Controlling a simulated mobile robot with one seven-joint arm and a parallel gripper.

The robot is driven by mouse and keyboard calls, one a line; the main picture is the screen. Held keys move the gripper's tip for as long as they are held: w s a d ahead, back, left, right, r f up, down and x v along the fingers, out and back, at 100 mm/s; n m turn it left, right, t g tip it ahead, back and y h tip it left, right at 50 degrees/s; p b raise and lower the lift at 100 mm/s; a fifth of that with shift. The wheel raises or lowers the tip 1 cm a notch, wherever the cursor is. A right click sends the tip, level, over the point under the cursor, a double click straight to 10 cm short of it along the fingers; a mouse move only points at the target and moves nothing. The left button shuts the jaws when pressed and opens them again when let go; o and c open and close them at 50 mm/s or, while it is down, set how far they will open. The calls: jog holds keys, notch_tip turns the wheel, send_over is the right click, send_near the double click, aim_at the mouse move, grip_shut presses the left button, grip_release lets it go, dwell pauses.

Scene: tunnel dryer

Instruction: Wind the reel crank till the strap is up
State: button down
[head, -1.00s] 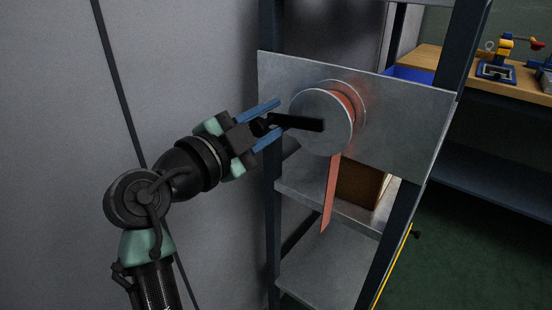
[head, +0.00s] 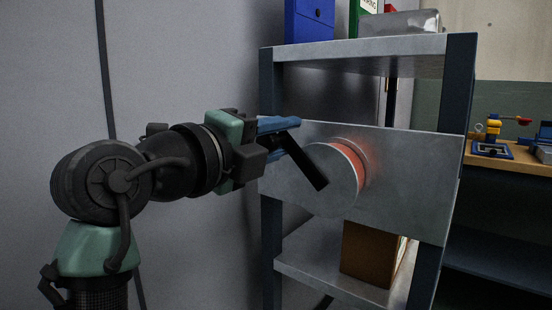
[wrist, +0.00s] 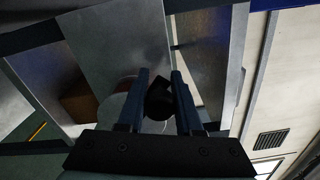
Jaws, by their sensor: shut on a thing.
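The reel is a round metal disc (head: 330,182) with red strap (head: 352,160) wound behind it, on a grey metal plate (head: 410,185). The black crank arm (head: 308,170) slants up and left from the disc. My gripper (head: 287,130) is shut on the crank's handle at the upper left of the reel. In the wrist view, the black handle (wrist: 159,100) sits between the two blue fingers, with part of the disc (wrist: 113,107) behind. No hanging length of strap shows below the reel in the head view.
The plate is fixed to a dark-framed metal shelf rack (head: 455,90). A brown box (head: 369,255) stands on the shelf below. A blue binder (head: 310,21) stands on top. A grey wall (head: 180,60) is close at left; a workbench (head: 512,165) is at right.

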jog(key=shift+s+d+r+m+b, duration=0.25)
jog(key=shift+d+r+m, duration=0.1)
jog(key=shift+m, duration=0.35)
jog(key=shift+s+d+r+m+b, duration=0.15)
jog(key=shift+s+d+r+m, duration=0.15)
jog(key=shift+m, duration=0.4)
jog(key=c, duration=0.6)
grip_release()
jog(key=shift+a, duration=0.1)
jog(key=p+v, duration=0.2)
jog(key=v, duration=1)
jog(key=shift+s+a, duration=0.2)
jog(key=shift+s, duration=0.15)
